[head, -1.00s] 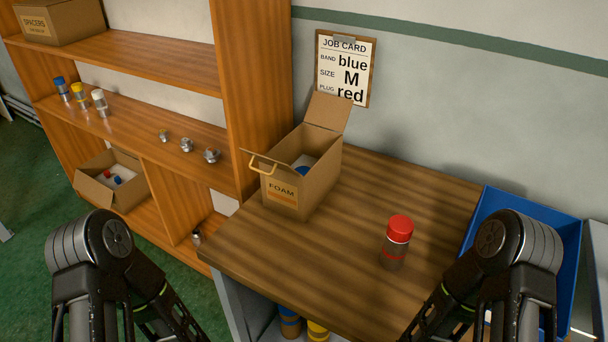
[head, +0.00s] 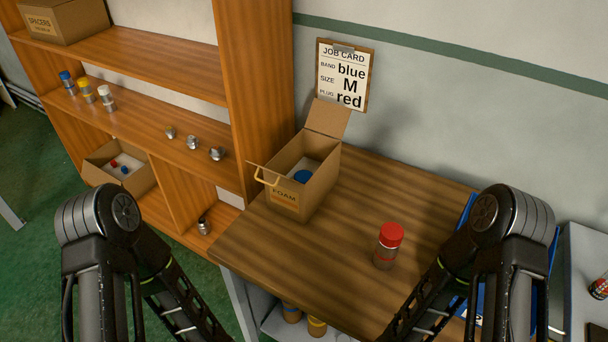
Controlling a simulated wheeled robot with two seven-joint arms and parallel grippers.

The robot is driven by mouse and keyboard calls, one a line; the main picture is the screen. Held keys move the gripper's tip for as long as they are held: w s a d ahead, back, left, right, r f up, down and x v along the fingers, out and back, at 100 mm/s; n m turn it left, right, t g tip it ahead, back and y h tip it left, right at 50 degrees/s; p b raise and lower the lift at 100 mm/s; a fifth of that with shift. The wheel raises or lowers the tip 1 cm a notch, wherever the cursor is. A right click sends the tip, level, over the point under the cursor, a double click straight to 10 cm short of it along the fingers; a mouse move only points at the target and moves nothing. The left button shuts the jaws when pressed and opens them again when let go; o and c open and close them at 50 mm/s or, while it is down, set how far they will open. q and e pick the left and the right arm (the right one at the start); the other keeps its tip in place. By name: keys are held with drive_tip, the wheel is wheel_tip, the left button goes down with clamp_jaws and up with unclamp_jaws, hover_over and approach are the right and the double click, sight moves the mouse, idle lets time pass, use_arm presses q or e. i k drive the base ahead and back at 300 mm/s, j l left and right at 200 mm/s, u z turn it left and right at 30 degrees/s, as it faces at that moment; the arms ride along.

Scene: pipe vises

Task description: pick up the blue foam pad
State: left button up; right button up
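The blue foam pad (head: 302,176) shows as a small round blue shape inside the open cardboard box marked FOAM (head: 318,196).
A red-capped jar (head: 388,246) stands on the bench (head: 340,262), right of the box. A blue bin (head: 466,215) is partly behind my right arm. A wooden shelf (head: 245,100) with bands, plugs and boxes is at left. A job card (head: 343,75) hangs on the wall. The bench front is clear.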

sight(302, 177)
drive_tip(key=i+j, duration=0.15)
drive_tip(key=j, duration=0.15)
drive_tip(key=i+j, duration=0.1)
drive_tip(key=j, duration=0.25)
drive_tip(key=i+j, duration=0.15)
drive_tip(key=j, duration=0.15)
drive_tip(key=i+j, duration=0.1)
drive_tip(key=j, duration=0.25)
drive_tip(key=j+z, duration=0.1)
drive_tip(key=z, duration=1.55)
